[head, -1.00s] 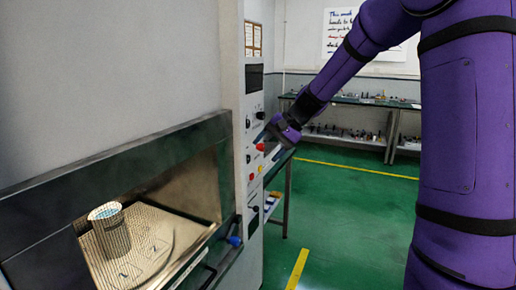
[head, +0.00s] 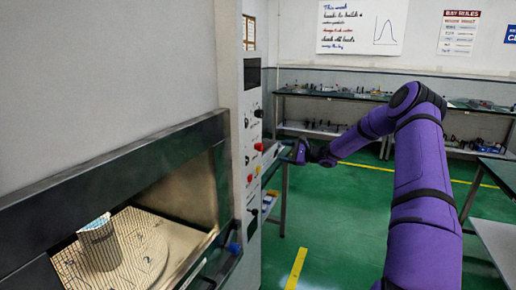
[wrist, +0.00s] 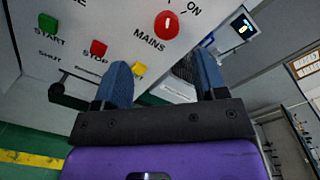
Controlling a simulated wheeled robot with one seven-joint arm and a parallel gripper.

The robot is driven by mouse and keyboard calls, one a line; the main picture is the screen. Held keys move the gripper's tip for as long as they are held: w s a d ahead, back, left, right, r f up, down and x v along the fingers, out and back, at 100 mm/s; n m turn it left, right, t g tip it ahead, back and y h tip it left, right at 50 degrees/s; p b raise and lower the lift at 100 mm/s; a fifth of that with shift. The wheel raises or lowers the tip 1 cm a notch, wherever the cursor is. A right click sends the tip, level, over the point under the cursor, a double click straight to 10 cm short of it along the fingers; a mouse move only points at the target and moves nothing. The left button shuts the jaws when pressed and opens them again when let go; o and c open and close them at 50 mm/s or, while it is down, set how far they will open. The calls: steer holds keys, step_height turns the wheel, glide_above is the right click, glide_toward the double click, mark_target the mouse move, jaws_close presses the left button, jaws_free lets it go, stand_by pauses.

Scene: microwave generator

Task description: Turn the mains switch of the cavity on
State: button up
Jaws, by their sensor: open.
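The mains switch is a round red knob (wrist: 166,25) on the white control panel (wrist: 115,22), with MAINS printed below it and ON to its upper right in the wrist view. It has a small pale mark; I cannot tell its setting clearly. In the head view the red knob (head: 258,146) shows small on the panel's side. My gripper (wrist: 161,72) is open and empty, its two blue fingers apart. The knob appears beyond the fingertips, with no contact visible. In the head view my gripper (head: 303,152) is to the right of the panel.
A green START button (wrist: 47,24), a red STOP button (wrist: 98,48) and a yellow button (wrist: 139,70) sit near the knob. A dark handle (wrist: 70,92) stands out from the panel. The open cavity (head: 150,225) holds a mesh-patterned cup (head: 100,247). Green floor is clear in front.

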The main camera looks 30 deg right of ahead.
mark_target(262, 148)
steer(key=shift+m+t, duration=0.3)
steer(key=x, duration=0.7)
steer(key=d+x, duration=0.1)
steer(key=x, duration=0.2)
steer(key=shift+w+a+f, duration=0.1)
steer(key=shift+w+f, duration=0.25)
steer(key=shift+w, duration=0.2)
steer(key=c, duration=0.9)
